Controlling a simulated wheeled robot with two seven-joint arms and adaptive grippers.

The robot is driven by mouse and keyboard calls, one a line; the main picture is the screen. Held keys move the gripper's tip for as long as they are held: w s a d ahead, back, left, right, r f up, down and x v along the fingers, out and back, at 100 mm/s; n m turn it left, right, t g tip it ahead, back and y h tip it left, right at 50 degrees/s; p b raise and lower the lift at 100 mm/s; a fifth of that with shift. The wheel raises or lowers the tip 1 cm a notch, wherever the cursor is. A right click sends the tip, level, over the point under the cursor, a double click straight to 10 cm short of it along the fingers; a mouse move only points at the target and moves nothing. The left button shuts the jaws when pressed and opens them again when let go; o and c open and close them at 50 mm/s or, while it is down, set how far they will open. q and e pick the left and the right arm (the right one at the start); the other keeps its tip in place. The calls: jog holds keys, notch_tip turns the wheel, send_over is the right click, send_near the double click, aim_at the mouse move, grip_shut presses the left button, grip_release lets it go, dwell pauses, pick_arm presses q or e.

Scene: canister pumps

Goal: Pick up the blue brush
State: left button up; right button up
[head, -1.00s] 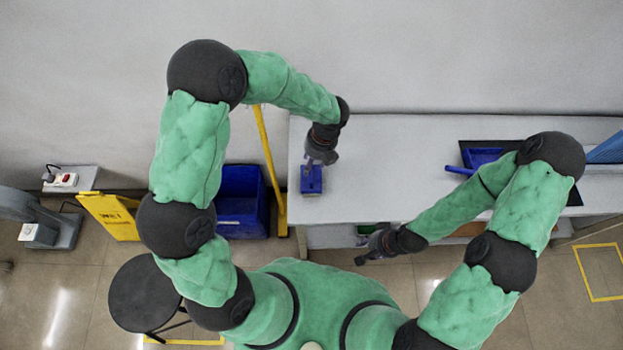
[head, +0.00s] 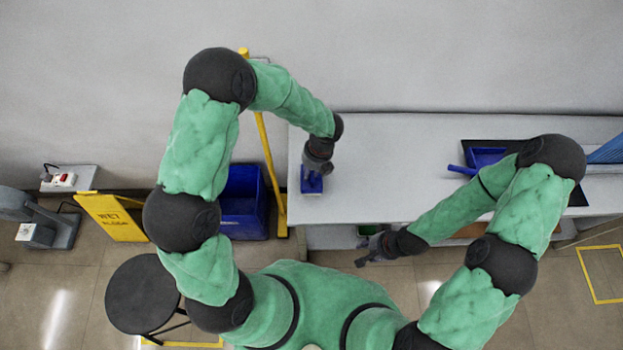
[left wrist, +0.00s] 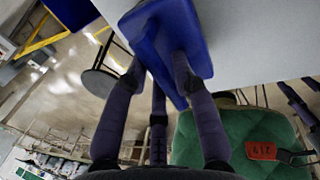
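The blue brush (head: 311,184) lies at the left front end of the grey table. My left gripper (head: 314,174) is right over it and hides part of it. In the left wrist view the brush (left wrist: 197,42) has a flat blue head and a handle towards me. The left gripper's dark fingers (left wrist: 158,72) reach along both sides of the handle. I cannot tell whether they press on it. My right gripper (head: 366,256) is low in front of the table, away from the brush, with nothing seen in it; its finger state is unclear.
The grey table (head: 400,150) is clear between the brush and a blue dustpan (head: 485,158) on a dark mat at the right. A blue bin (head: 243,205), a yellow pole (head: 270,160), a yellow wet-floor sign (head: 110,215) and a black stool (head: 143,293) stand left of the table.

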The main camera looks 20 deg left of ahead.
pick_arm(q)
grip_shut()
jog(key=shift+r, duration=0.5)
notch_tip(320, 180, up, 2)
jog(key=shift+r+p, duration=0.15)
jog(key=shift+p, duration=0.5)
jog(key=s+d+r+p, duration=0.3)
jog(key=s+r, duration=0.6)
jog(key=s, duration=0.4)
jog(key=shift+s+d+r, duration=0.2)
jog(key=shift+d+r, duration=0.15)
jog(key=shift+d, duration=0.15)
